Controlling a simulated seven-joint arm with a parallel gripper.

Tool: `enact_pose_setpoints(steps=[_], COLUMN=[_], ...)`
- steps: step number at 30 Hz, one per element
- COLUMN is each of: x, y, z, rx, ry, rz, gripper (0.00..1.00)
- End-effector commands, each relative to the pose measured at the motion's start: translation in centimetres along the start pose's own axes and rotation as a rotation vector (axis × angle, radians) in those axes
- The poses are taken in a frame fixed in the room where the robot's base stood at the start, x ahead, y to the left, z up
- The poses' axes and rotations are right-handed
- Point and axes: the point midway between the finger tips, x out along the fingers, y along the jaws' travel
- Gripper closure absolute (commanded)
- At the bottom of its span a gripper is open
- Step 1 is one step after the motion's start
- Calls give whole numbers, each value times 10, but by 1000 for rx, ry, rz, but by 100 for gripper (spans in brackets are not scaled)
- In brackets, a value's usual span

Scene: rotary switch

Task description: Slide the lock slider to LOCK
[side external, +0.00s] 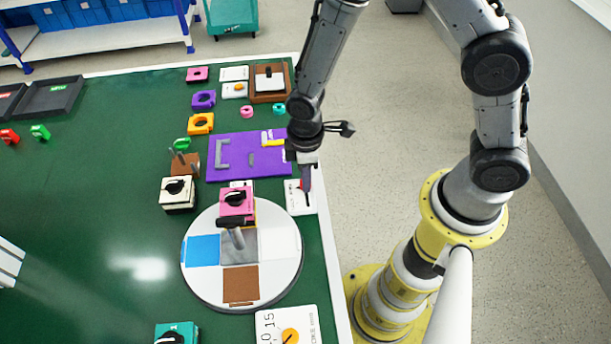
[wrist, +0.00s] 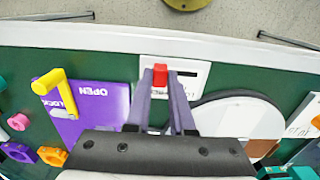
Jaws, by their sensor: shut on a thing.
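A white plate (wrist: 189,69) with a dark slot and a red slider knob (wrist: 160,78) lies near the table's edge. My gripper (wrist: 161,88) is shut on the red knob, with one finger on each side, in the wrist view. The knob is at the left end of the visible slot there. Print on the plate is partly hidden by my fingers and unreadable. In the side view my gripper (side external: 304,186) points down onto the white plate (side external: 296,204). The words OPEN and LOCK appear on a purple board (wrist: 95,97) with a yellow handle (wrist: 55,88).
The purple board (side external: 232,170) lies close beside the white plate. Several small blocks and rings lie beyond the board. The green tabletop (side external: 95,200) is mostly clear at left.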

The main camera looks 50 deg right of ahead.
Motion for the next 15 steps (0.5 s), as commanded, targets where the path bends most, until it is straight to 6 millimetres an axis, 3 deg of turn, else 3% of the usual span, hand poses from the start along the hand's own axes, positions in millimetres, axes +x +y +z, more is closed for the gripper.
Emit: enact_pose_setpoints(steps=[4, 12, 15], x=[-1, -1, -1], y=[-3, -40, -44], z=[-1, -2, -1], rx=[-2, -5, -1], ry=[1, 3, 4], rz=[1, 1, 1], gripper=[100, 100, 100])
